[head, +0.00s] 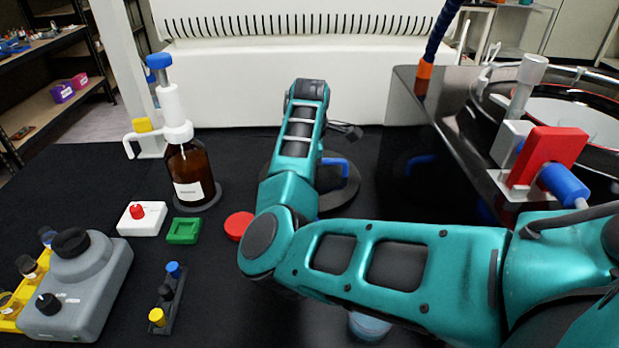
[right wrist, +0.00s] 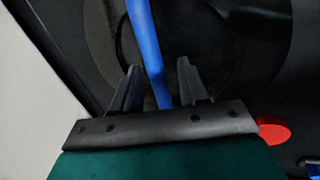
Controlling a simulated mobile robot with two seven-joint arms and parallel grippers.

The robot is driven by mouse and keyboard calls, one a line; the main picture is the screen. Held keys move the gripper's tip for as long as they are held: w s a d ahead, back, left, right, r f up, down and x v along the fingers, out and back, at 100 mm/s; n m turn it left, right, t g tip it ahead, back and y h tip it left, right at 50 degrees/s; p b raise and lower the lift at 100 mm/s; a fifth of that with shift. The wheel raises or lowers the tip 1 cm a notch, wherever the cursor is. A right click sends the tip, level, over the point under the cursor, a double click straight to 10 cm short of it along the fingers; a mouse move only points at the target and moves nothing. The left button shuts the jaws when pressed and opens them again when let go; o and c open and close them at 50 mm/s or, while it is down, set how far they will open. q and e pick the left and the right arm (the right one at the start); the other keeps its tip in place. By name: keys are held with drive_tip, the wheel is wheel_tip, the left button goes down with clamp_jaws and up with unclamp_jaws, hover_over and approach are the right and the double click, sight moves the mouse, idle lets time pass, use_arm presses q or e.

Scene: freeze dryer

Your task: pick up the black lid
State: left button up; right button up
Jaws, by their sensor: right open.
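The black lid (head: 346,196) is a flat dark disc with a blue handle (head: 340,165) on top. It lies on the black table in the middle of the head view, partly hidden by my right arm. In the right wrist view the lid (right wrist: 225,55) fills the upper middle, and its blue bar handle (right wrist: 146,40) runs between the fingers. My right gripper (right wrist: 158,88) is open over the lid, one finger on each side of the handle. I cannot tell whether the fingers touch it. The fingers are hidden in the head view. My left gripper is not in view.
A red disc (head: 238,225) lies left of my right arm. Farther left are a green square dish (head: 184,231), a brown bottle (head: 191,172) with a dispenser and a grey mixer (head: 80,290). The dark-sided freeze dryer (head: 440,135) with a red valve handle (head: 548,155) stands right.

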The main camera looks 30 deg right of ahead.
drive_tip(key=shift+c, duration=0.3)
clamp_jaws()
drive_tip(key=shift+r, duration=0.1)
